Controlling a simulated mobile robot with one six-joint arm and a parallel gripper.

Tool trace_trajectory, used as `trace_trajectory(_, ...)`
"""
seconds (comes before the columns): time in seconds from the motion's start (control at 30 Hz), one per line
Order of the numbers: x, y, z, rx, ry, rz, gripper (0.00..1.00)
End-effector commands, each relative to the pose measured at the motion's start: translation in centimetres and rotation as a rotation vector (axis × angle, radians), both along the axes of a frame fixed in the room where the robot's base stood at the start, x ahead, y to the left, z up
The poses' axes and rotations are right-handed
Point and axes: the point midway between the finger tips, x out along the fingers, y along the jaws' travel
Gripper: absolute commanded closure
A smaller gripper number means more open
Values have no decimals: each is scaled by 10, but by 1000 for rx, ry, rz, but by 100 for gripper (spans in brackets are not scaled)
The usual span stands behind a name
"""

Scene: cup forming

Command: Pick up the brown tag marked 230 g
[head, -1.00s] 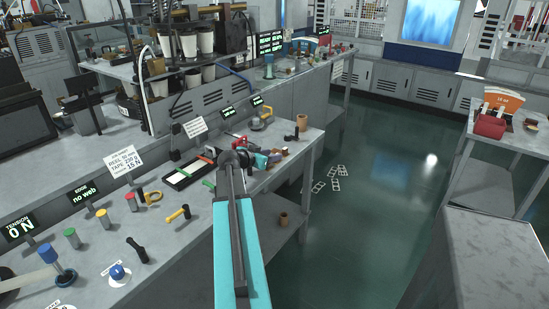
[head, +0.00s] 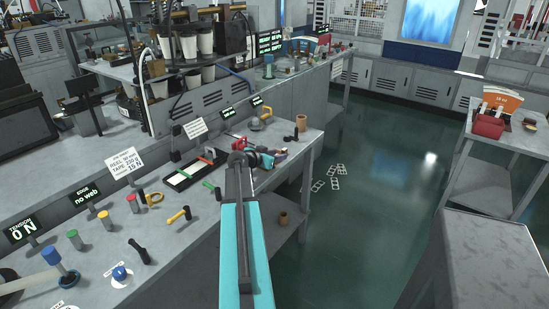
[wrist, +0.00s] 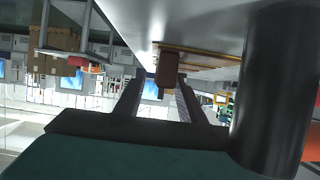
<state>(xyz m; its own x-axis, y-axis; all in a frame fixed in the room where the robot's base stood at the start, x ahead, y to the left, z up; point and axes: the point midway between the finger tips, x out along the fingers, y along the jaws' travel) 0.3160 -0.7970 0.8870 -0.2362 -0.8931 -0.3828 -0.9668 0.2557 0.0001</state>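In the wrist view, a small brown block-like piece (wrist: 167,70) shows between and just beyond my fingertips; it looks like the brown tag, but no 230 g marking is readable. My gripper (wrist: 160,88) is open, with a finger on each side and a gap at least on the left of the brown piece. In the head view my gripper (head: 267,158) is low over the right end of the bench, and my arm hides part of what lies there. I cannot make out the tag for certain in the head view.
The grey bench (head: 190,240) carries a black tray (head: 190,172), a yellow-handled tool (head: 178,215) and several coloured knobs. A brown cup (head: 301,123) stands at its right corner. In the wrist view a large dark cylinder (wrist: 270,90) is close on the right.

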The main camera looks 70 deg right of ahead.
Motion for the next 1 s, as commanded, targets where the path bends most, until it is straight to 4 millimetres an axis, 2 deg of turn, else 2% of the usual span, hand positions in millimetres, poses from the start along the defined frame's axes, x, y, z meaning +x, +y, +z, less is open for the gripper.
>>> trace_trajectory(0.2,-3,-10,-4,0,0,0,64)
trace_trajectory(0.73,-2,-10,-4,0,0,1,64)
trace_trajectory(0.93,-2,-9,-4,0,0,1,96)
trace_trajectory(1.0,-2,-9,-4,0,0,1,100)
